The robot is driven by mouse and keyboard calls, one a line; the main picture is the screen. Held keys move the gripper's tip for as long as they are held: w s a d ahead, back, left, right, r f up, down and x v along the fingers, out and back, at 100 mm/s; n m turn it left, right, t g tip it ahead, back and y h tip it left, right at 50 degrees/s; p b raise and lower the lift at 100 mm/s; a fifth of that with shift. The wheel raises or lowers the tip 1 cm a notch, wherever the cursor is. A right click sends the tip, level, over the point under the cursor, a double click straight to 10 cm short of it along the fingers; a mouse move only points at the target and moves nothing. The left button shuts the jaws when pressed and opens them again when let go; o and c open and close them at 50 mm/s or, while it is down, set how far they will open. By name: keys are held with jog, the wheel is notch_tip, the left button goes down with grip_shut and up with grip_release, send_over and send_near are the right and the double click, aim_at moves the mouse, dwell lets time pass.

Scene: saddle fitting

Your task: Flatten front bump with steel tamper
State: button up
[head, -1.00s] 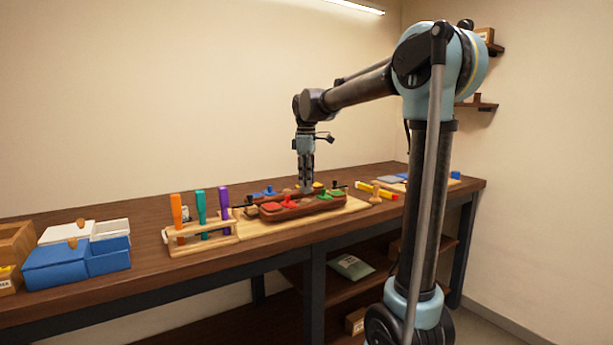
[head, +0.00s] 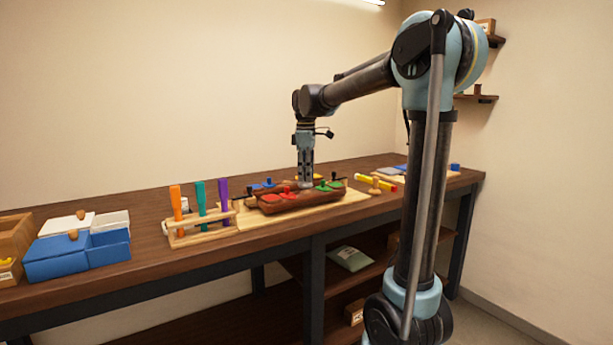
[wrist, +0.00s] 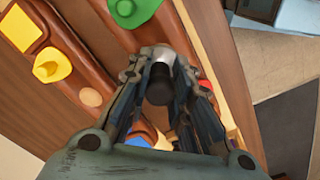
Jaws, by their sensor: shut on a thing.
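My gripper (head: 305,173) is shut on the steel tamper (wrist: 161,72), whose dark handle and bright metal end show in the wrist view. The tamper's lower end (head: 305,185) is over the middle of the front brown saddle part (head: 300,205); I cannot tell whether it touches. Red (head: 288,196) and green (head: 326,188) clamp pieces sit on this part. No front bump is visible; the tamper and gripper cover that spot. A rear brown part (wrist: 70,60) lies parallel behind, with a tan oval bump (wrist: 90,97) and a yellow piece (wrist: 52,66).
A light wooden board (head: 262,219) lies under the parts. To the left stand a wooden rack (head: 203,237) with orange, teal and purple tools and a blue box (head: 68,262). A yellow-and-red bar (head: 376,182) lies right, near a small wooden stand (head: 374,188).

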jog(key=shift+f, duration=1.05)
dwell(2.2)
jog(key=shift+r, duration=0.15)
jog(key=shift+r, duration=2.35)
